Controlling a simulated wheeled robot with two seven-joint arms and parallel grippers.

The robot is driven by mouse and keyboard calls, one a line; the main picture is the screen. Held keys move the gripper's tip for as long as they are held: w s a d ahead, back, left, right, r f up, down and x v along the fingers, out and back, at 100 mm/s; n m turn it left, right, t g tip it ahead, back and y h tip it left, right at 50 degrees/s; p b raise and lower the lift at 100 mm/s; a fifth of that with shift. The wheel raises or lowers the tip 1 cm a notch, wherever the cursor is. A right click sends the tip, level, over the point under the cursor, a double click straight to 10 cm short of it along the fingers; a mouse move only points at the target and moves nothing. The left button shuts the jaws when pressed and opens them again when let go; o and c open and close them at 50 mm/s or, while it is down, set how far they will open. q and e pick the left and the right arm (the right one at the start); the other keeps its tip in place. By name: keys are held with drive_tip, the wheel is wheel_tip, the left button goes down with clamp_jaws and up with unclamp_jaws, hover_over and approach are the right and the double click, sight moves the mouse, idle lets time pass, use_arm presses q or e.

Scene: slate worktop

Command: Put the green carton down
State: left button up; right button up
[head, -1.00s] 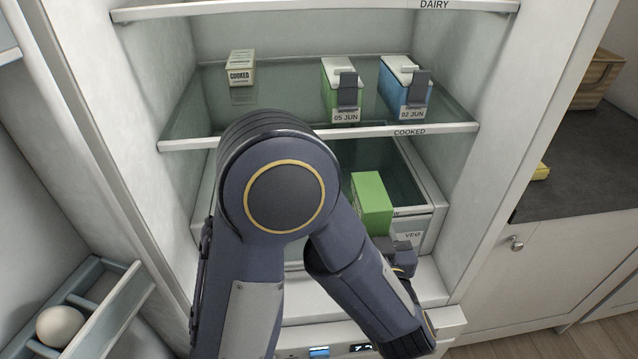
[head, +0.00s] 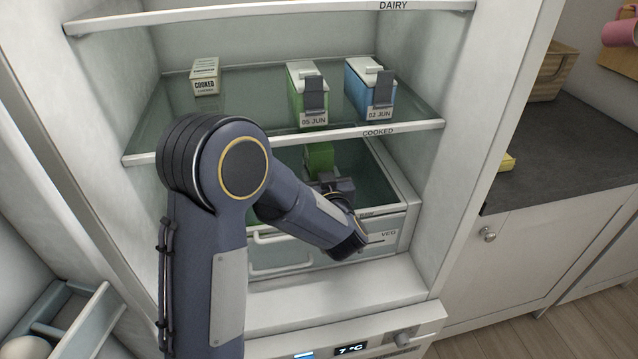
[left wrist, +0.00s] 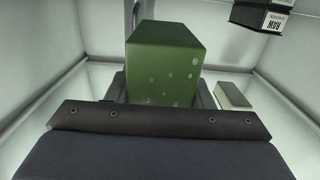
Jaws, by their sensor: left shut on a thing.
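The green carton (head: 319,157) is inside the fridge, below the shelf labelled COOKED and over the veg drawer. The shelf hides part of it in the head view. My left gripper (head: 326,181) is shut on it. The carton also fills the middle of the left wrist view (left wrist: 164,62), between the fingers of my left gripper (left wrist: 164,92). I cannot tell whether its base touches anything. My right gripper is not in view.
The COOKED shelf (head: 283,144) holds a small cream box (head: 205,77), a green-and-white container (head: 308,90) and a blue-and-white container (head: 372,89). The veg drawer (head: 388,226) stands below. A pale block (left wrist: 233,96) shows right of the carton in the left wrist view.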

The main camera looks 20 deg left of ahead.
use_arm(q)
wheel_tip(320, 180, down, 3)
drive_tip(key=shift+f+b, duration=0.15)
drive_tip(key=shift+b, duration=0.15)
drive_tip(key=shift+f, duration=0.15)
drive_tip(key=o, duration=1.2)
drive_tip(key=shift+s+d+r, duration=0.15)
drive_tip(key=shift+r, duration=0.05)
drive_tip(key=v, duration=1.1)
drive_tip(key=shift+s+d, duration=0.2)
drive_tip(key=shift+s, duration=0.05)
